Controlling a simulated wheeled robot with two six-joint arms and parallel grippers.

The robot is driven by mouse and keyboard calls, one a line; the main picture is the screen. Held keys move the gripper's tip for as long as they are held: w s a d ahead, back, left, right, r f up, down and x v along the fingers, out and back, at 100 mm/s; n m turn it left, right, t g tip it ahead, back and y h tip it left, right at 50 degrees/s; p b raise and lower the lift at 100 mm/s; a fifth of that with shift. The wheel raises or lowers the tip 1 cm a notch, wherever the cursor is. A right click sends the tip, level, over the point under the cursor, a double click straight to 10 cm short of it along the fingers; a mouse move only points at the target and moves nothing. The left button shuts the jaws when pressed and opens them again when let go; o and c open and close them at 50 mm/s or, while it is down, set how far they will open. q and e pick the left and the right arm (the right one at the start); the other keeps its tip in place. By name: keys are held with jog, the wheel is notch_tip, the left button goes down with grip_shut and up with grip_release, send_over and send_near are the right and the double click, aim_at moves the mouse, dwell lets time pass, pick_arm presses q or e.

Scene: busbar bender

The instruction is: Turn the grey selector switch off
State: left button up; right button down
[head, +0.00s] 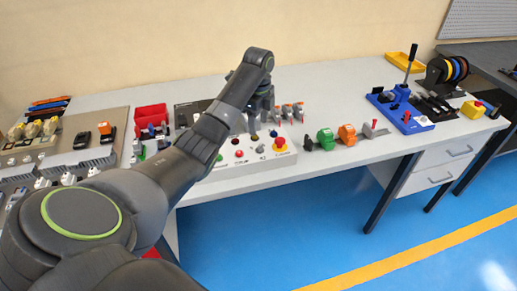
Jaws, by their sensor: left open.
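A light grey control box (238,178) lies on the bench near the middle of the head view. Its sloped top carries several buttons and switches. A small grey knob (261,148) near the front, between a red button (239,153) and a red mushroom button on a yellow base (280,144), looks like the grey selector switch; its turned position is too small to read. My left gripper (257,117) points down over the back part of the box, open, behind and above the grey knob. The gripper and forearm hide part of the box. My right gripper is not in view.
Green (326,138) and orange (347,134) clamp-like items stand right of the box. A blue base with a lever (402,112) stands farther right. A red bin (150,116) is at the left back.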

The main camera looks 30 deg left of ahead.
aim_at(260, 147)
pick_arm(q)
notch_tip(260, 147, down, 9)
jog(key=shift+r+p, duration=0.2)
jog(key=shift+p, duration=0.4)
